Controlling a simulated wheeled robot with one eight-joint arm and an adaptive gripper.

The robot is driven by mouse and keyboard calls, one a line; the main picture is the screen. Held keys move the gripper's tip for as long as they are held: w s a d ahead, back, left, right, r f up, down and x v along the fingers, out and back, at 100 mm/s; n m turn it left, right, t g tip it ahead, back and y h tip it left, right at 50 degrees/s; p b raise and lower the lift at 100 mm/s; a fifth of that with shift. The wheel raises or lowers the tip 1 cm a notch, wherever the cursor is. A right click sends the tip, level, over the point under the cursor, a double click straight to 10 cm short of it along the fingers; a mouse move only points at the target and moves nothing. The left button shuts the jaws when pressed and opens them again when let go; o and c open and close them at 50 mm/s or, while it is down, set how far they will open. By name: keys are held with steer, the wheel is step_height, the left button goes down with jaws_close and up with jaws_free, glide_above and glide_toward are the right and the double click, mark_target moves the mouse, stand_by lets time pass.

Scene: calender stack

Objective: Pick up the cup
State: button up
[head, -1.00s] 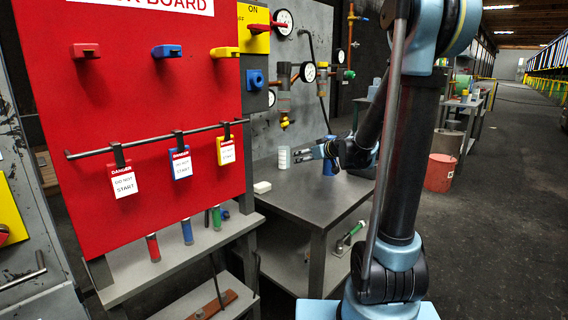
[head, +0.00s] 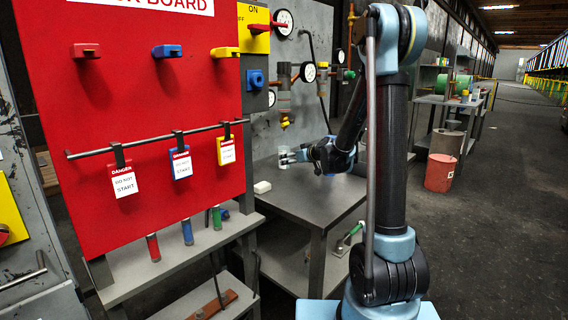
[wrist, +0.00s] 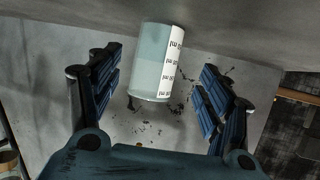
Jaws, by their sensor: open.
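The cup (wrist: 151,62) is a clear, pale cylinder with a white printed scale strip down its side. In the wrist view it lies between the two fingers of my open gripper (wrist: 158,92), nearer the left finger, with a gap to the right finger. It reaches beyond the fingertips at the top. In the head view the cup (head: 284,155) stands on the grey table (head: 305,200), and my gripper (head: 291,158) is at its right side, level with it. The small size there hides whether the fingers touch it.
A grey panel with gauges (head: 308,72) and pipes rises behind the table. The red board (head: 130,120) stands at the left. The table's front part is clear.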

steer(key=shift+w+d+x, duration=0.1)
steer(key=shift+x, duration=1.85)
steer(key=shift+w+d+x, duration=0.1)
steer(key=shift+x, duration=1.85)
steer(key=shift+r, duration=0.1)
steer(key=c, duration=1.4)
steer(key=shift+o, duration=0.2)
steer(key=shift+r, duration=0.15)
